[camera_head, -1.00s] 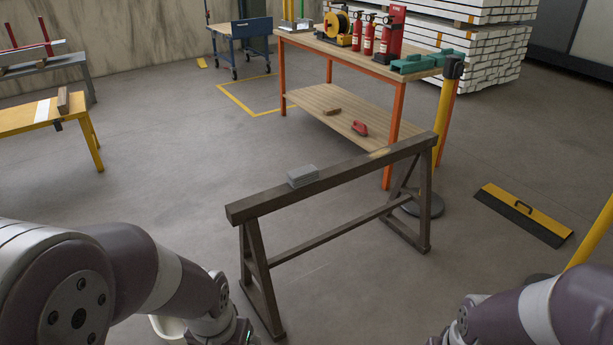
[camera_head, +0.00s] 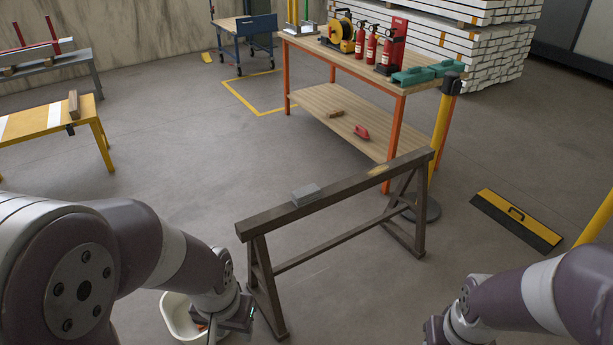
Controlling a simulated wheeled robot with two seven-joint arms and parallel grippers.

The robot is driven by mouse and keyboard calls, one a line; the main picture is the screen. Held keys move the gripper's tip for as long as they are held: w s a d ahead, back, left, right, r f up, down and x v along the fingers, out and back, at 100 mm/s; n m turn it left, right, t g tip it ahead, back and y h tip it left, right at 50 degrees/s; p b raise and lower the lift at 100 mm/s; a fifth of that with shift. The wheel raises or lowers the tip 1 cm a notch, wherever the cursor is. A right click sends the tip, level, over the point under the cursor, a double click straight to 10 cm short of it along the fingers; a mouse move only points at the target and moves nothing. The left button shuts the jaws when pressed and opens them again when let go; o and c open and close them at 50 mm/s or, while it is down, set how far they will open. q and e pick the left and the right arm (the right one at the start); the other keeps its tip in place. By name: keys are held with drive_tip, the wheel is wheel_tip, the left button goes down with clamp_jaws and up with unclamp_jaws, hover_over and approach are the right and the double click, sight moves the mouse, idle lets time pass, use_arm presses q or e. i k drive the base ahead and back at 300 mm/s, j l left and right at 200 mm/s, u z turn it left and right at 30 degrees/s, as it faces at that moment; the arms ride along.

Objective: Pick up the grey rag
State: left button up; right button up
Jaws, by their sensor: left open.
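The grey rag (camera_head: 305,194) is a small folded pad. It lies flat on the top beam of a dark wooden sawhorse (camera_head: 345,181), left of the beam's middle. My left gripper (camera_head: 228,325) is at the bottom of the view, lower left of the rag and clearly apart from it. It is open, and its fingertips are hard to make out. My right arm comes in at the lower right, but its gripper fingers are out of view.
A white tub (camera_head: 174,318) stands on the floor beside my left gripper. Behind the sawhorse is a workbench (camera_head: 340,108) with fire extinguishers. A yellow post (camera_head: 440,125) stands near the sawhorse's right end.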

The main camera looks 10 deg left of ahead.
sight(301, 197)
drive_tip(key=i+l, duration=0.15)
drive_tip(key=i, duration=0.35)
drive_tip(key=i+l+u, duration=0.1)
drive_tip(key=i, duration=0.45)
drive_tip(key=i+l, duration=0.2)
drive_tip(key=i, duration=0.3)
drive_tip(key=i+l+u, duration=0.1)
drive_tip(key=i, duration=0.4)
drive_tip(key=i+l, duration=0.3)
drive_tip(key=i, duration=0.2)
drive_tip(key=i+u, duration=0.1)
drive_tip(key=u, duration=0.3)
drive_tip(key=l+u, duration=0.1)
drive_tip(key=u, duration=0.3)
drive_tip(key=i+l+u, duration=0.1)
drive_tip(key=u, duration=0.3)
